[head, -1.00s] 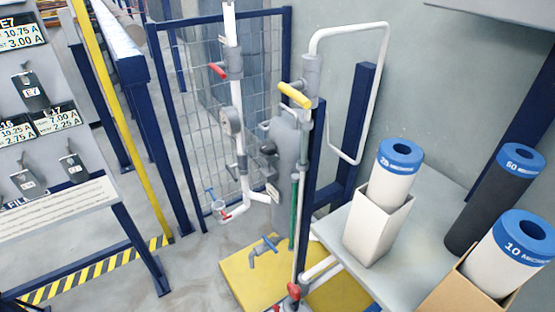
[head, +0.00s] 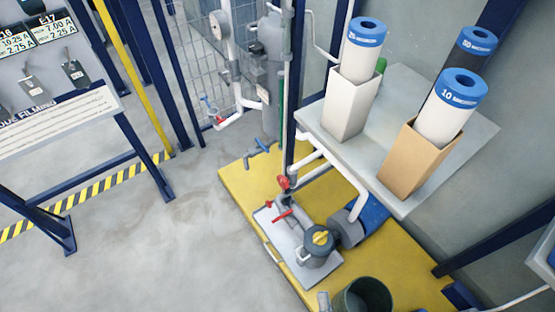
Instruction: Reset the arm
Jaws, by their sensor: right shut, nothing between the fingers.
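I make out no arm and no gripper of mine in the head view. The view takes in a wall-side work area with a pipe stand, a small table of filter cartridges and a yellow floor platform (head: 236,190). On the platform are a grey pump with a yellow cap (head: 320,239), a blue motor (head: 372,213) beside it and a dark green bucket (head: 362,297) at the bottom edge, partly cut off.
A grey table (head: 455,150) holds blue-capped cartridges, one in a white box (head: 348,105), one in a tan box (head: 411,160). A sign rack (head: 60,125) stands left. Vertical pipes with a gauge (head: 218,25) rise at the back. Grey floor (head: 150,250) is open at lower left.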

